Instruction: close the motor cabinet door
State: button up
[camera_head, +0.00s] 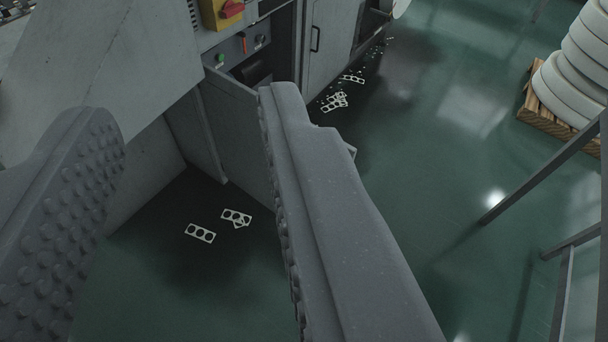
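My gripper (185,110) is open, with its two grey studded fingers wide apart and nothing held between them. The grey door panel (235,125) of the motor cabinet (150,165) shows between the fingers and stands out at an angle from the machine, so it looks open. My right finger covers the right part of the door. The left finger is over the left side of the view, apart from the door. Whether the right finger touches the door cannot be told.
A control panel with a red and yellow switch (228,10) and a green button (220,58) is above the door. Punched metal scraps (200,233) lie on the green floor. White rolls on a wooden pallet (550,117) stand at right, near grey rails (540,175).

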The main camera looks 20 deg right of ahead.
aim_at(231, 106)
jog(key=z, duration=0.15)
jog(key=i, duration=1)
jog(key=u, duration=0.1)
